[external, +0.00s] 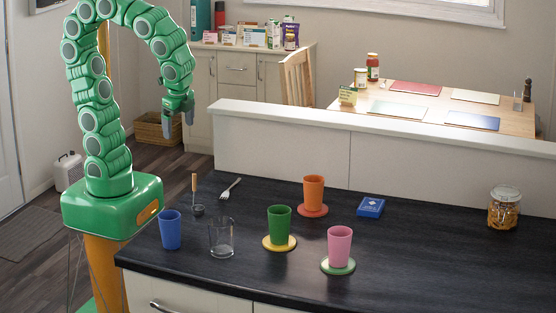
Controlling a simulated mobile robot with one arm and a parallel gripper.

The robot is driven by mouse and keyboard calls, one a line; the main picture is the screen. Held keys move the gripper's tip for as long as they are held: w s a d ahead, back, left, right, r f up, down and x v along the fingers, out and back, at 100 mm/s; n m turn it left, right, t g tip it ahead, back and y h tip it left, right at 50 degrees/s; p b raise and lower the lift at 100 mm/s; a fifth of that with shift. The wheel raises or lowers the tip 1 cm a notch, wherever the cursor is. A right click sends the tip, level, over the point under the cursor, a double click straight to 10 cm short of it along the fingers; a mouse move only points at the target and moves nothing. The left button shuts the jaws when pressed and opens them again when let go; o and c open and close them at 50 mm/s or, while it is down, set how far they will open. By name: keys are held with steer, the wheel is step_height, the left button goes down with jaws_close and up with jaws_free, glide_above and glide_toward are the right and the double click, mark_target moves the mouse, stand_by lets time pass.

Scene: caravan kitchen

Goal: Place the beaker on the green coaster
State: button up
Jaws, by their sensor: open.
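The green coaster (338,267) lies on the dark counter toward the front right, and a pink cup (340,244) stands upright on it. Other cups that could be the beaker are a blue cup (170,230) standing on the bare counter at the left, a clear glass (221,239) beside it, a green cup (279,223) on a yellow coaster (279,243) and an orange cup (313,190) on an orange-red coaster (312,210). My gripper (178,120) is open and empty, pointing down, high up beyond the counter's left end and apart from all the cups.
A blue box (371,207) lies right of the orange cup. A lidded jar (503,208) stands far right. A raised white ledge (349,135) runs behind the counter. The front right is clear.

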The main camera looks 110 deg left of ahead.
steer(key=s+d+f+n+h, duration=0.2)
steer(key=s+d+n, duration=0.1)
steer(key=s, duration=0.6)
steer(key=shift+s+d+f, duration=0.15)
steer(key=shift+s+d, duration=0.05)
steer(key=shift+d, duration=0.15)
